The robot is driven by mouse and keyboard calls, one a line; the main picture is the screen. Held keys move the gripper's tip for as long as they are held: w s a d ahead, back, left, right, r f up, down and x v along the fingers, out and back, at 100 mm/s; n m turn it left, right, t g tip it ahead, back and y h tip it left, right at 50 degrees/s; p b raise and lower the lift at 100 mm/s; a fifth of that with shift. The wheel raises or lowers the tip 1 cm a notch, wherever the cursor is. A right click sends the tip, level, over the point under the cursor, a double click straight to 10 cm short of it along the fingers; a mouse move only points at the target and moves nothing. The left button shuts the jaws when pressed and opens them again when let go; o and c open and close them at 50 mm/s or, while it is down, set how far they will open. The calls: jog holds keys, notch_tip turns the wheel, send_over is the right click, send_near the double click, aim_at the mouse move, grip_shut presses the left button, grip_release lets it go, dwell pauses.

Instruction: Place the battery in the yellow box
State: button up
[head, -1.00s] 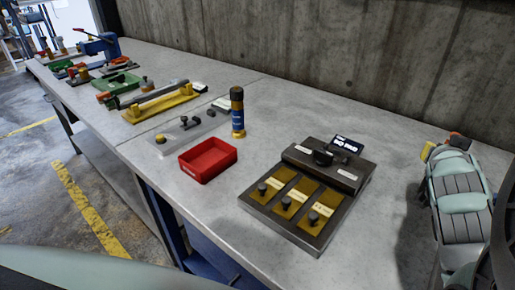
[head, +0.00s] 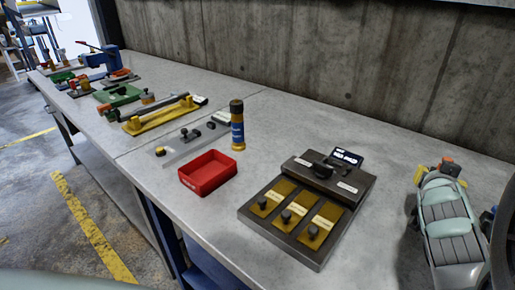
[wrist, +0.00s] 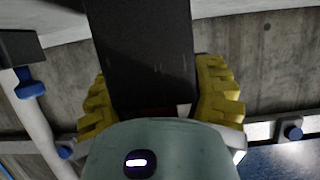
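A dark block (wrist: 145,55) fills the gap between the yellow finger pads of my gripper (wrist: 155,95) in the wrist view. The pads appear closed against its sides. A small reddish patch shows at its near end. I cannot tell for sure that this block is the battery. In the head view my gripper (head: 437,166) is at the far right, above the bench's right end, with yellow and orange bits showing at its tip; its hold is too small to make out there. I see no clear yellow box in either view.
The grey bench (head: 265,185) runs along a concrete wall. A red open tray (head: 208,173), a blue and gold cylinder with a black top (head: 237,128), and a dark fixture with yellow plates (head: 307,205) stand on it. A yellow tool fixture (head: 160,116) is farther left.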

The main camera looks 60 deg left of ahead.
jog(key=o, duration=0.4)
jog(key=shift+w, duration=0.1)
